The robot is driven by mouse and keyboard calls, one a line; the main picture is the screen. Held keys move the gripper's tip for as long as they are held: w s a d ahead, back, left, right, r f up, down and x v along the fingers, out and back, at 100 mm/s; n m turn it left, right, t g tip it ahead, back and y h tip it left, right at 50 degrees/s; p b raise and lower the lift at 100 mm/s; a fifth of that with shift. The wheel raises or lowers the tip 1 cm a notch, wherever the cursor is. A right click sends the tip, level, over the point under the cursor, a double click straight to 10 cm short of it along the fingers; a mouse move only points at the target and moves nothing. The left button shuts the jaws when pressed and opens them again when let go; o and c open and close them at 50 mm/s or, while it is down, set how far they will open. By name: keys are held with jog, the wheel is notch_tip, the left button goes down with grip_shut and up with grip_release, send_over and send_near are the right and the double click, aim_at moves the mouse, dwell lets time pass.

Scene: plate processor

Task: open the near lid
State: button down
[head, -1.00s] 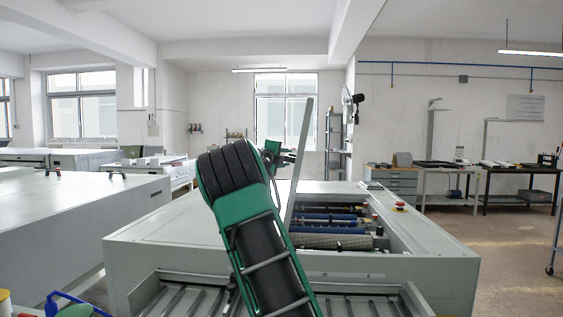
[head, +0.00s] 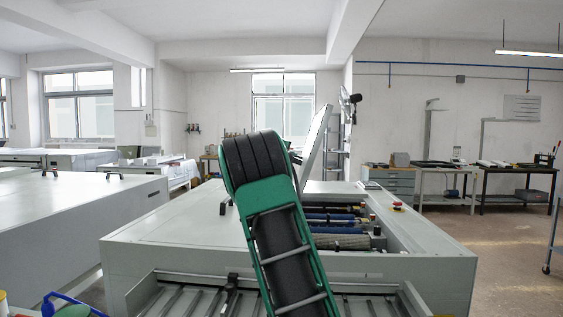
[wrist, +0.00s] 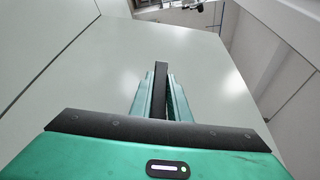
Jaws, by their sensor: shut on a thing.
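The raised grey lid (head: 317,140) stands tilted over the plate processor (head: 175,235), its upper edge leaning right in the head view. Beside it the opening shows rollers (head: 340,225). In the wrist view the lid's broad pale face (wrist: 95,75) fills much of the picture. My gripper (wrist: 161,82) is shut on a black handle (wrist: 161,68), which stands between its two green fingers against the lid.
A black handle (head: 222,208) shows on the processor's flat top left of my arm. A red button (head: 397,206) sits at the opening's right side. Another grey machine (head: 85,215) stands to the left. Open floor (head: 500,235) lies to the right.

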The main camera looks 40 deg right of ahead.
jog(key=shift+s+d+f, duration=0.15)
jog(key=shift+s+f, duration=0.05)
jog(key=shift+f, duration=0.05)
jog(key=c, duration=1.7)
grip_release()
jog(key=shift+r, duration=0.1)
jog(key=v, duration=1)
jog(key=shift+a, duration=0.45)
